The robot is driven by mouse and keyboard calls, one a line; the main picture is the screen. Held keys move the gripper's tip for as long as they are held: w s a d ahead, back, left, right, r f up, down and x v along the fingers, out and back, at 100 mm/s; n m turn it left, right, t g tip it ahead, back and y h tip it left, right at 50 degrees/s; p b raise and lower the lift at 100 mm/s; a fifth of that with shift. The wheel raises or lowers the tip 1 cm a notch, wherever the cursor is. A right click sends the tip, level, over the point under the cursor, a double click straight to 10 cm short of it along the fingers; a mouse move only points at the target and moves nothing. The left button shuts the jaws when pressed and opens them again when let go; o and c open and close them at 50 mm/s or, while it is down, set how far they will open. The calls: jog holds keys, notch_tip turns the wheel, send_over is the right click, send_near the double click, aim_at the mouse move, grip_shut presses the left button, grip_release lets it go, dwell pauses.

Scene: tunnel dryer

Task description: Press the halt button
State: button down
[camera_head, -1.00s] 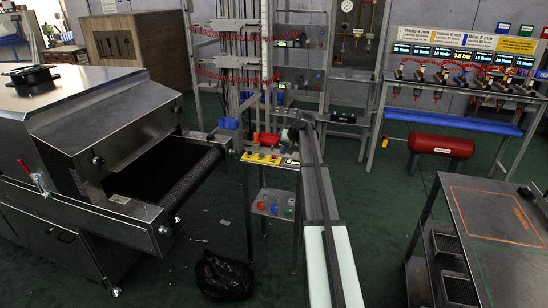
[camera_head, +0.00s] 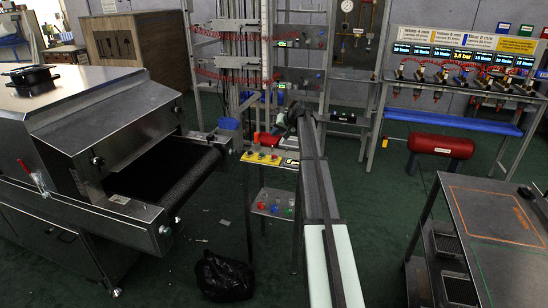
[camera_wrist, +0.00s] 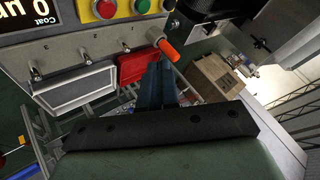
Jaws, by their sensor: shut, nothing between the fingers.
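A control panel (camera_wrist: 75,50) fills the upper left of the wrist view. It carries a round red button (camera_wrist: 105,8) and a green button (camera_wrist: 141,5) on yellow plates, both at the top edge. No halt label is readable. My gripper (camera_wrist: 158,72) is shut and empty, its dark blue fingers below the panel's lower right, apart from both buttons in the picture. In the head view, a yellow strip with small buttons (camera_head: 262,158) stands beside my arm's far end; my fingers cannot be made out there.
The panel also has a display (camera_wrist: 25,12), several toggle switches and an orange-tipped part (camera_wrist: 168,50) near my fingers. In the head view, the dryer's conveyor (camera_head: 180,180) is left, a metal table (camera_head: 490,215) right, and a black bag (camera_head: 224,277) lies on the floor.

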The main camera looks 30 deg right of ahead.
aim_at(274, 157)
jog(key=shift+f, duration=0.15)
jog(key=shift+f, duration=4.2)
jog(key=shift+f, duration=0.15)
jog(key=shift+f, duration=0.25)
jog(key=shift+f, duration=0.45)
jog(key=shift+r, duration=0.85)
jog(key=shift+r, duration=0.15)
